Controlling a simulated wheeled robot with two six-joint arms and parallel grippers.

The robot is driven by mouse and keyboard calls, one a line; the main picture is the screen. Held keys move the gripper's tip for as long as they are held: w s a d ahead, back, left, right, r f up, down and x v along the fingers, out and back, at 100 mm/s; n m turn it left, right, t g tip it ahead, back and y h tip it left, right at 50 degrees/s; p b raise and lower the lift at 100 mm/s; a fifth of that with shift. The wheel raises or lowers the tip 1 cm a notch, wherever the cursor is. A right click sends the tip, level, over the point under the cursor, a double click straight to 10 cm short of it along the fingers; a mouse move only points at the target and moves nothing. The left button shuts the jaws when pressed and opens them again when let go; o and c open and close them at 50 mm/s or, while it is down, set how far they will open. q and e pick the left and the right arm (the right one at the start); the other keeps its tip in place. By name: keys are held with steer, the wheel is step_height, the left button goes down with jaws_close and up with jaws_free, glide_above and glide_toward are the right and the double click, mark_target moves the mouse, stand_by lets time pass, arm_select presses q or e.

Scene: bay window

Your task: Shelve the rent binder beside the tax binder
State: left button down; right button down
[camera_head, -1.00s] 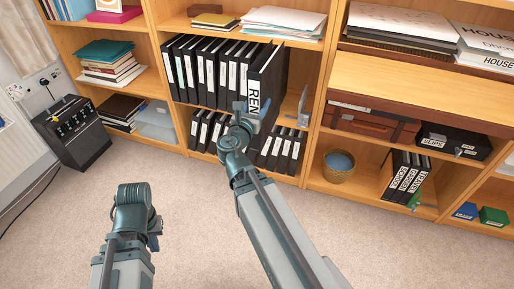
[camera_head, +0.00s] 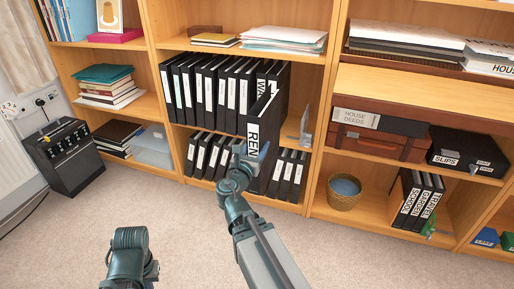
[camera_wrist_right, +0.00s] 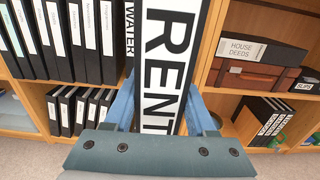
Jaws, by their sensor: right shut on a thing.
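The rent binder (camera_head: 266,117) is black with a white "RENT" spine label. It is upright in front of the right end of the upper binder row, in the middle bay. My right gripper (camera_head: 246,163) is shut on its lower spine; in the right wrist view the blue fingers flank the rent binder (camera_wrist_right: 168,60). A binder marked "WATER" (camera_wrist_right: 129,45) stands just behind and left of it.
A grey bookend (camera_head: 302,128) stands on the same shelf to the right of the row. Shorter binders (camera_head: 208,155) line the shelf below. A basket (camera_head: 344,192) and three more binders (camera_head: 413,200) are in the right bay.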

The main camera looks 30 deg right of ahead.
steer(key=x, duration=0.8)
steer(key=shift+d, duration=0.2)
steer(key=shift+w+d, duration=0.1)
steer(key=shift+w, duration=0.15)
